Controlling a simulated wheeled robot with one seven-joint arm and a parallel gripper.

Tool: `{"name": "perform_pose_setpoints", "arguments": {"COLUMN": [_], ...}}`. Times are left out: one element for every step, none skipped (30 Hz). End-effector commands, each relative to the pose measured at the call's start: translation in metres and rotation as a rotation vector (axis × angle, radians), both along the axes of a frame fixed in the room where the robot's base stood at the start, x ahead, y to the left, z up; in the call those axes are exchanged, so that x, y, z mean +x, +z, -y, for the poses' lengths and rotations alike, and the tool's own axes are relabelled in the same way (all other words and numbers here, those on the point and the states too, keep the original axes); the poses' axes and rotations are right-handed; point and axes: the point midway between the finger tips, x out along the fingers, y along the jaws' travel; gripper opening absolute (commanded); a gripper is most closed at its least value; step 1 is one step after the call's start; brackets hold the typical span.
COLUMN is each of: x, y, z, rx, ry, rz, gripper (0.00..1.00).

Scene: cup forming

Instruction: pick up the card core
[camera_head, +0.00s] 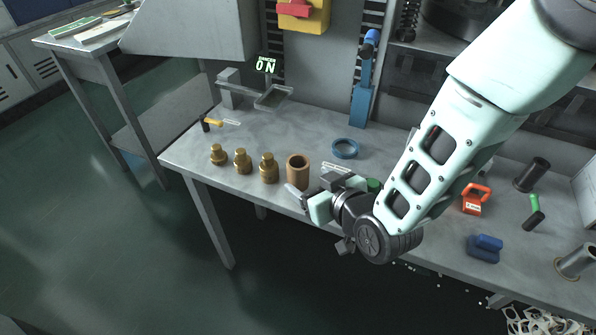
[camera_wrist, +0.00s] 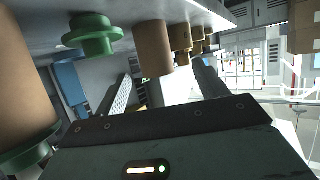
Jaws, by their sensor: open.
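The card core, a brown open-topped tube (camera_head: 298,168), stands upright on the grey table at the right end of a row of brass pieces. In the wrist view, the brown tube (camera_wrist: 152,46) shows ahead, between the lines of my two fingers. My gripper (camera_head: 314,183) is open beside the tube, on its right and near side. I cannot tell whether the fingertips reach around it. A second, larger brown cylinder (camera_wrist: 22,80) with a green end is close at the left of the wrist view; my arm seems to hide it in the head view.
Several brass pieces (camera_head: 242,161) stand left of the tube. A blue ring (camera_head: 344,148) lies behind my gripper. A green flanged piece (camera_wrist: 94,36) is near the tube. An orange-red block (camera_head: 476,199) and blue block (camera_head: 485,247) lie at the right. The table's front edge is close.

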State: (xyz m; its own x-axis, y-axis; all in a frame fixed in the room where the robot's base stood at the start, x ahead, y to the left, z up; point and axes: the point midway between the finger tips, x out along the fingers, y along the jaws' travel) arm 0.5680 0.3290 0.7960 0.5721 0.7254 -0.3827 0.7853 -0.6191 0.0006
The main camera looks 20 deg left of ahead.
Motion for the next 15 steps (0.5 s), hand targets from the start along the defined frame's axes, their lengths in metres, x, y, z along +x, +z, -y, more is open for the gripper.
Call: {"name": "perform_pose_setpoints", "arguments": {"x": [0.004, 0.006, 0.008, 0.010, 0.011, 0.012, 0.013, 0.014, 0.017, 0.020, 0.023, 0.028, 0.032, 0.035, 0.039], "y": [-0.002, -0.004, -0.006, -0.006, -0.007, -0.007, -0.008, -0.008, -0.009, -0.010, -0.012, -0.013, -0.015, -0.017, -0.019], "z": [-0.005, -0.008, -0.010, -0.012, -0.013, -0.014, -0.015, -0.016, -0.019, -0.021, -0.023, -0.027, -0.030, -0.032, -0.037], "rx": [0.001, 0.001, -0.001, 0.000, 0.001, 0.001, 0.001, 0.001, 0.001, 0.000, 0.000, 0.001, 0.001, 0.000, 0.001], "ry": [0.000, 0.000, 0.000, 0.000, 0.000, 0.000, 0.000, -0.001, -0.001, -0.001, -0.001, -0.002, -0.001, -0.001, 0.000], "rz": [0.001, 0.001, -0.001, 0.000, 0.001, 0.001, 0.001, 0.001, 0.001, 0.000, 0.000, 0.000, 0.000, 0.000, 0.000], "gripper": [0.72, 0.72, 0.72, 0.72, 0.72, 0.72, 0.72, 0.72, 0.72, 0.72, 0.72, 0.72, 0.72, 0.72, 0.72]}}
